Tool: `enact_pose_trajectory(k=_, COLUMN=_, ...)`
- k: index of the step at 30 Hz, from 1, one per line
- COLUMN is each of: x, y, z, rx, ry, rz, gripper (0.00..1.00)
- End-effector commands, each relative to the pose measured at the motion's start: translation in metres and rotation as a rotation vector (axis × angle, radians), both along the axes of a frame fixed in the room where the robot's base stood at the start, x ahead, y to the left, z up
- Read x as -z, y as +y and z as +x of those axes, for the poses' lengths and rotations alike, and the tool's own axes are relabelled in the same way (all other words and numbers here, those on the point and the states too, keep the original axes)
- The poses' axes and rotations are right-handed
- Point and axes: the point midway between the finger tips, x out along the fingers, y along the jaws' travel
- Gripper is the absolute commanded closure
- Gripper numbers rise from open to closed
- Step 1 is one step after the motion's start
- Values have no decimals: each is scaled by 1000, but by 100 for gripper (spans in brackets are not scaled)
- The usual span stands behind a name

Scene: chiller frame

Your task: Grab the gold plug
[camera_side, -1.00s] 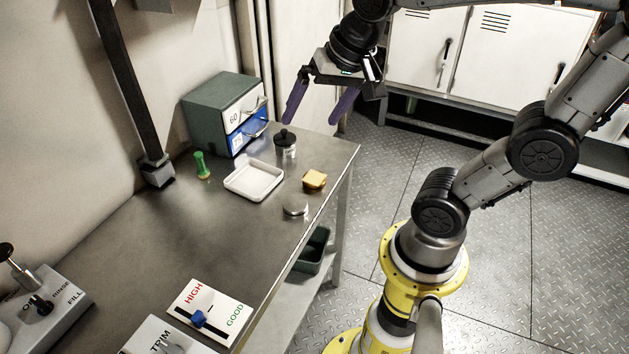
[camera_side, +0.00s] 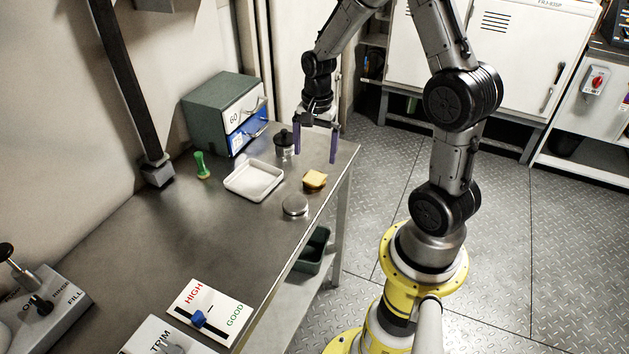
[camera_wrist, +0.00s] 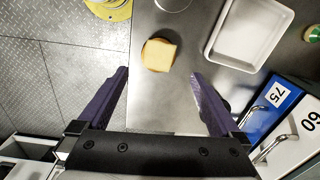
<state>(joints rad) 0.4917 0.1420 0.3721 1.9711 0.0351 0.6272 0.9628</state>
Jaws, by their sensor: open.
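The gold plug (camera_side: 315,180) looks like a small gold-yellow block with a browner lower part. It sits on the metal table near its right edge. In the wrist view the plug (camera_wrist: 159,54) lies ahead of the fingertips, between the lines of the two fingers. My gripper (camera_side: 315,157) is open and empty, with purple fingers pointing down at the table's far right end. It appears above the tabletop and behind the plug, not touching it; the exact height is hard to tell. The wrist view shows both fingers of my gripper (camera_wrist: 160,73) spread wide.
A white tray (camera_side: 253,181) lies left of the plug, and a round silver lid (camera_side: 295,206) lies in front of it. A dark jar with a knob (camera_side: 284,147) stands close to the left finger. A drawer cabinet (camera_side: 222,110) and a green object (camera_side: 202,165) are farther left.

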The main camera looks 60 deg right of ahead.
Motion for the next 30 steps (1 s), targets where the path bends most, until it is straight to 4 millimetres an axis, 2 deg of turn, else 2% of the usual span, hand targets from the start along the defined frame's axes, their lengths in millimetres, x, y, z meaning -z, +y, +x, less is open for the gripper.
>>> enact_pose_trajectory(k=3, x=18, y=0, z=1, rx=0, ry=2, rz=2, gripper=0)
enact_pose_trajectory(k=11, x=36, y=1, z=0, rx=0, ry=1, rz=1, gripper=0)
enact_pose_trajectory(k=20, x=76, y=1, z=-1, rx=-1, ry=1, rz=1, gripper=0)
enact_pose_trajectory(k=29, x=81, y=1, z=0, rx=-2, ry=-2, rz=-1, gripper=0)
enact_pose_trajectory(k=30, x=81, y=1, z=0, rx=-2, ry=-2, rz=-1, gripper=4)
